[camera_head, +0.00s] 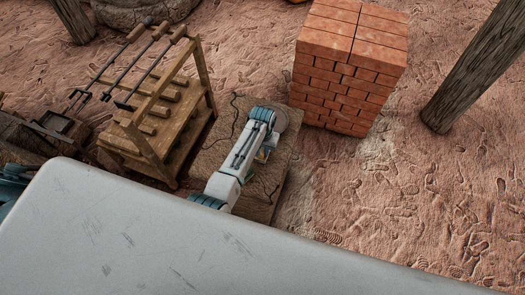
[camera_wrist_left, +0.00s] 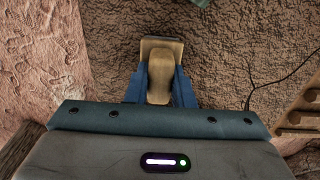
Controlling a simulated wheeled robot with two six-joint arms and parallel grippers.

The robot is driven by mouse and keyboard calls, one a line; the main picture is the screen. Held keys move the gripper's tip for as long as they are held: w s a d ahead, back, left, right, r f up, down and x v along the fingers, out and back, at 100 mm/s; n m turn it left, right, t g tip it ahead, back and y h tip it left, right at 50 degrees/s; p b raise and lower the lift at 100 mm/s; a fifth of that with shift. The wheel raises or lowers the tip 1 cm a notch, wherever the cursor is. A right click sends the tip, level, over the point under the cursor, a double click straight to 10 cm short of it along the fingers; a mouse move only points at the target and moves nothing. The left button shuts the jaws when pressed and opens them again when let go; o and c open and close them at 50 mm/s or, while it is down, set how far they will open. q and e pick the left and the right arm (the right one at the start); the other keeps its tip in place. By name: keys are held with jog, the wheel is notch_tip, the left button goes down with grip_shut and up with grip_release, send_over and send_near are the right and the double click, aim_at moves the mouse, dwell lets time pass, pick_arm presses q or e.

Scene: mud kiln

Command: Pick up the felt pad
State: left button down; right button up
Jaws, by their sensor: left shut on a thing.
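My left gripper (camera_wrist_left: 158,82) is shut on a tan block with a rounded grip, which I take to be the felt pad (camera_wrist_left: 160,60). Its two blue fingers press on the sides of the grip, and the wider dark-edged end shows beyond the fingertips. In the head view the left gripper (camera_head: 262,154) is over the cracked brown work table (camera_head: 262,189), mostly hidden by my arm. Whether the pad touches the table is unclear. My right gripper is out of view.
A brick stack (camera_head: 345,85) stands behind right. A wooden rack (camera_head: 160,110) with metal tools stands close left. A wooden post (camera_head: 475,75) is at the right. Open ground lies right of the table.

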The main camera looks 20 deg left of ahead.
aim_at(263, 149)
pick_arm(q)
notch_tip(263, 149, up, 10)
jog(key=shift+b, duration=0.3)
jog(key=c, duration=1.9)
grip_release()
jog(key=shift+c, duration=1.2)
